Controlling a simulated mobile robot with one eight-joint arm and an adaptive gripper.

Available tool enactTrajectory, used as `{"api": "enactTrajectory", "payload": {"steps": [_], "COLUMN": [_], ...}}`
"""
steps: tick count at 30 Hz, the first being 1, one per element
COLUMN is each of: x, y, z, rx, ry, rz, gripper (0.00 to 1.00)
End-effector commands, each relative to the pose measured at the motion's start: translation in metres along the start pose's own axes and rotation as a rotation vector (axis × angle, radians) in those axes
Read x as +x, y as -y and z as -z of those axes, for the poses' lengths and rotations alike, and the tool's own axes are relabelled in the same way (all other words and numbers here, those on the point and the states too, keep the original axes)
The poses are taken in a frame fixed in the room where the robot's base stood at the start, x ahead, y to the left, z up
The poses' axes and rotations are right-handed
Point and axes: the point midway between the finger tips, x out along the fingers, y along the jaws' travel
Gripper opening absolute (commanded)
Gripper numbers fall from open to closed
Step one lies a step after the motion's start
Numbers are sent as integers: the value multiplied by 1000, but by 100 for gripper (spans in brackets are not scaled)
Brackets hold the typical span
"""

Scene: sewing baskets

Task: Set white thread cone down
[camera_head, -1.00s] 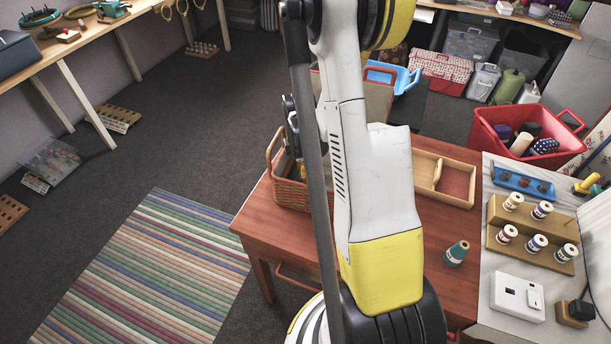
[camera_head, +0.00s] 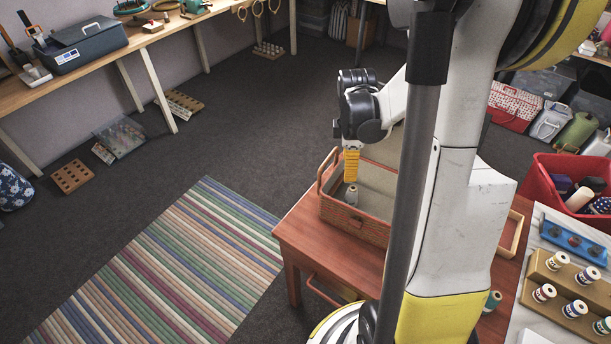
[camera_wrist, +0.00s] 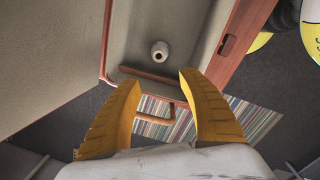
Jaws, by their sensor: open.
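The white thread cone (camera_head: 351,196) stands inside the wicker sewing basket (camera_head: 352,225), near its front left. It looks small and pale in the head view. In the wrist view the cone (camera_wrist: 160,51) is seen almost end-on, on the basket's grey lining (camera_wrist: 190,25). My gripper (camera_head: 352,172) hangs above the cone in the head view, with its yellow fingers pointing down. In the wrist view my gripper (camera_wrist: 160,82) is open, with nothing between its fingers and the cone clear beyond the tips.
The basket sits on a red-brown wooden table (camera_head: 310,245), with a raised handle (camera_head: 327,168) near my gripper. A green spool (camera_head: 492,300) stands on the table at right. Spools on a wooden stand (camera_head: 560,280) and a red bin (camera_head: 545,190) are farther right. A striped rug (camera_head: 160,270) lies left.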

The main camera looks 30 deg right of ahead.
Motion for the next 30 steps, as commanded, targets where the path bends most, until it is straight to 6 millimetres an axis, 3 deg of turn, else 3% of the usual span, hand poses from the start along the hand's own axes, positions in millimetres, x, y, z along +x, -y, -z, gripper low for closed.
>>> {"api": "enactTrajectory", "payload": {"steps": [5, 9, 15, 22, 30], "x": [-64, -111, -154, -170, -173], "y": [32, 70, 132, 180, 190], "z": [47, 82, 118, 135, 139], "rx": [191, 389, 664, 878, 935], "ry": [-60, -163, -368, -555, -604], "rz": [-120, -212, -272, -250, -234], "gripper": [48, 48, 48, 48, 48]}}
